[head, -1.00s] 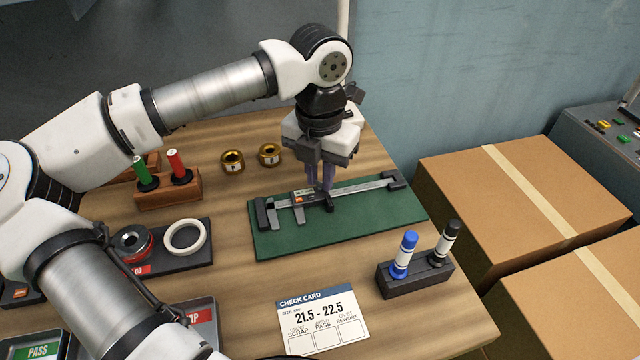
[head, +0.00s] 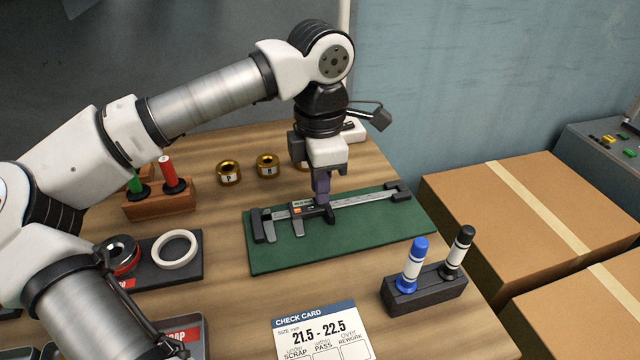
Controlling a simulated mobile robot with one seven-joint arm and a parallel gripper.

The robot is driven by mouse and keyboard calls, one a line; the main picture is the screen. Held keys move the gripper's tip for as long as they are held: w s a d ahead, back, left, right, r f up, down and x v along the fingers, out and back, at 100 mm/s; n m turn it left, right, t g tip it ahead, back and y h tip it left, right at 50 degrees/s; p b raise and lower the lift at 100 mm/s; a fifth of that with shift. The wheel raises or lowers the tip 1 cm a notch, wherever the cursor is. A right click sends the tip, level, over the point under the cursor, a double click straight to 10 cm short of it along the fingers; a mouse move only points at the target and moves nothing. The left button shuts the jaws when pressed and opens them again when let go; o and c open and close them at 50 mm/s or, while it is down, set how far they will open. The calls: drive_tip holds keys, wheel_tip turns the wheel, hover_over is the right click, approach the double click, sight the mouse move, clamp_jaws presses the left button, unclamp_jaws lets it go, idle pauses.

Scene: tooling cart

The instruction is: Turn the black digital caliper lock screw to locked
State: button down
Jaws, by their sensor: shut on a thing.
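The black digital caliper (head: 372,199) lies on a green mat (head: 330,251), its jaws toward the left and its beam running to the upper right. Its display and an orange mark sit on the slider, left of my gripper. My gripper (head: 321,198) points down at the right end of the slider. Its purple fingers are shut on the lock screw there, which the fingers hide. I cannot tell the screw's turn position.
A marker stand (head: 425,293) with a blue and a black marker stands right of the mat. A check card (head: 322,335) lies in front. Brass rings (head: 229,173) sit behind. A white ring (head: 175,249) on a dark tray and a wooden plug-gauge stand (head: 160,204) are at left.

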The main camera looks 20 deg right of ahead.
drive_tip(key=shift+m, duration=0.5)
drive_tip(key=c, duration=1.3)
unclamp_jaws()
drive_tip(key=shift+c, duration=0.2)
wheel_tip(320, 180, up, 14)
